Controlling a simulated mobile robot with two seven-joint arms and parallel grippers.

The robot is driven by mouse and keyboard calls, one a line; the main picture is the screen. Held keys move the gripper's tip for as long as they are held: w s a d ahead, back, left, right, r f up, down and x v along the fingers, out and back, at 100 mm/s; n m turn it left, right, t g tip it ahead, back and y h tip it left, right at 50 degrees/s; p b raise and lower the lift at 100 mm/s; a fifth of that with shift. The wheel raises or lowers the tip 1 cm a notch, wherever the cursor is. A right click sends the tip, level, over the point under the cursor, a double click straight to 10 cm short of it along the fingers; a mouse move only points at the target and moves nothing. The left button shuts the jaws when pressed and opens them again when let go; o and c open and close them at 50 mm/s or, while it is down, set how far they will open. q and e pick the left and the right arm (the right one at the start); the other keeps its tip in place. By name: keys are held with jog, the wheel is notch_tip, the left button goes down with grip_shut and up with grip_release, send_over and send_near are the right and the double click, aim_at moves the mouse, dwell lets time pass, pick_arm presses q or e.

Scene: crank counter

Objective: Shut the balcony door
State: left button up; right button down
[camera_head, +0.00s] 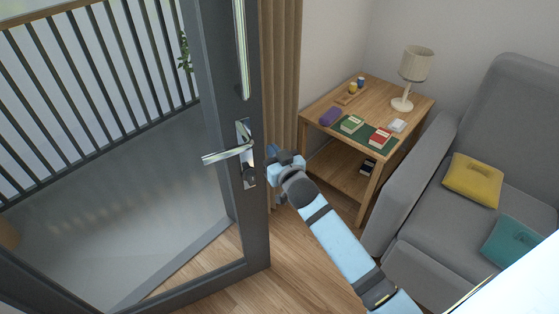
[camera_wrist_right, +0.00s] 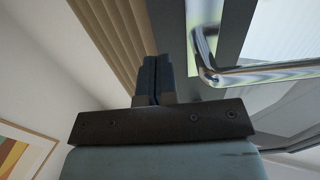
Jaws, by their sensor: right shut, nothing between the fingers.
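The balcony door (camera_head: 257,220) is a dark grey framed glass door, standing ajar at an angle on the left of the head view. Its silver lever handle (camera_head: 228,153) sticks out to the left from a plate on the door's right stile. My right gripper (camera_head: 274,155) is just right of the stile, at handle height; I cannot tell whether it touches the door. In the right wrist view the handle (camera_wrist_right: 205,55) is to the right of my right gripper's fingers (camera_wrist_right: 157,78), which are together with nothing between them. My left gripper is not in view.
A beige curtain (camera_head: 281,70) hangs behind the door edge. A wooden side table (camera_head: 312,114) with a lamp (camera_head: 415,65) and small boxes stands to the right, beside a grey sofa (camera_head: 405,195). A balcony railing (camera_head: 90,80) shows through the glass. Wooden floor lies below.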

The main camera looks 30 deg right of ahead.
aim_at(262, 136)
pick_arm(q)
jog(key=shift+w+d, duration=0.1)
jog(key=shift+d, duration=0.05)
pick_arm(e)
jog(key=shift+w, duration=2.5)
